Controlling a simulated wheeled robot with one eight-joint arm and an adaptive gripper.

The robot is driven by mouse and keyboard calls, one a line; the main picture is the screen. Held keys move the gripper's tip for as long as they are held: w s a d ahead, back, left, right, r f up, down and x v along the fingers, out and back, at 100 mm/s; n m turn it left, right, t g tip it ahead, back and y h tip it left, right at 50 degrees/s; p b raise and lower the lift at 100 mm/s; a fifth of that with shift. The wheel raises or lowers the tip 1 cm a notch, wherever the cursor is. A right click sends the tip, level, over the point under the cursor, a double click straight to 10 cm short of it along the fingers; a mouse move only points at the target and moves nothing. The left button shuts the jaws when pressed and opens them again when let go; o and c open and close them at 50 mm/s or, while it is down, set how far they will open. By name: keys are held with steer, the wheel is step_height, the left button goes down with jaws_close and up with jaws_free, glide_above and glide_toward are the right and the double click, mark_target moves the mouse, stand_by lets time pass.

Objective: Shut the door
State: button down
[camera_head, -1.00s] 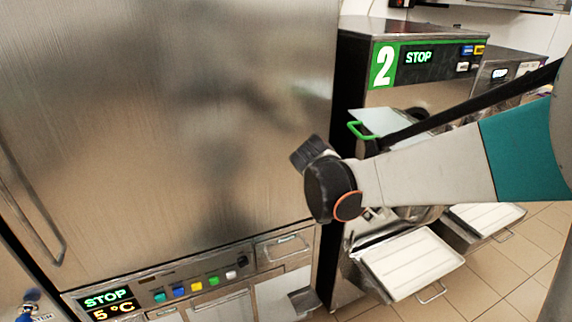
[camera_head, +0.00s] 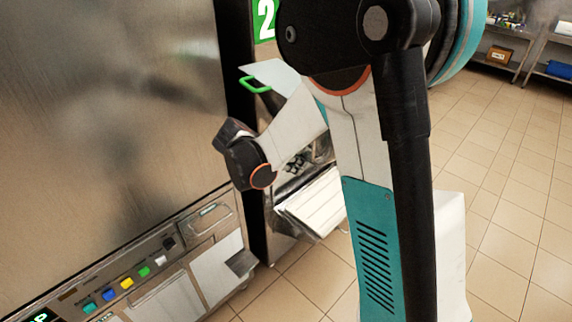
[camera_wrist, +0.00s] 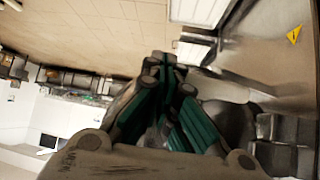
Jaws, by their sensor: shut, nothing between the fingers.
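A tilted pale metal flap with a green handle (camera_head: 256,86) stands out from the front of the machine marked 2 (camera_head: 264,20) in the head view. It looks like an open door, though my arm hides part of it. A large flat steel panel (camera_head: 110,120) fills the left; its edge appears flush with its cabinet. In the wrist view my gripper (camera_wrist: 166,65) has its dark, teal-lined fingers together at the tips, with nothing seen between them.
A control strip with coloured buttons (camera_head: 125,283) runs below the steel panel. A white tray (camera_head: 312,203) juts out low from machine 2, partly behind my arm. Open tiled floor (camera_head: 510,190) lies to the right, with shelves (camera_head: 500,50) at the back.

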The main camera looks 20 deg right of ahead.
mark_target(316, 162)
steer(key=shift+w+d+r, duration=0.1)
steer(key=shift+w+d, duration=0.05)
steer(key=shift+d, duration=0.7)
steer(key=shift+w+d, duration=0.15)
steer(key=shift+d, duration=0.7)
steer(key=shift+d, duration=0.45)
steer(key=w+d+n+t+y+b, duration=0.1)
steer(key=w+d+n+t+y, duration=0.25)
steer(key=d, duration=0.55)
steer(key=w+d+n+t+y+b, duration=0.1)
steer(key=w+d+n+t, duration=0.25)
steer(key=d+n, duration=0.45)
steer(key=shift+w+d+n+y+p, duration=0.4)
steer(key=shift+w+d+n+y, duration=0.85)
steer(key=shift+w, duration=2.1)
steer(key=shift+w+d+n+y+p, duration=0.35)
steer(key=shift+w+d+n+y, duration=0.9)
steer(key=shift+w, duration=2.15)
steer(key=shift+w+d+n+y+p, duration=0.55)
steer(key=shift+w+n+y, duration=1.3)
steer(key=shift+w, duration=1.5)
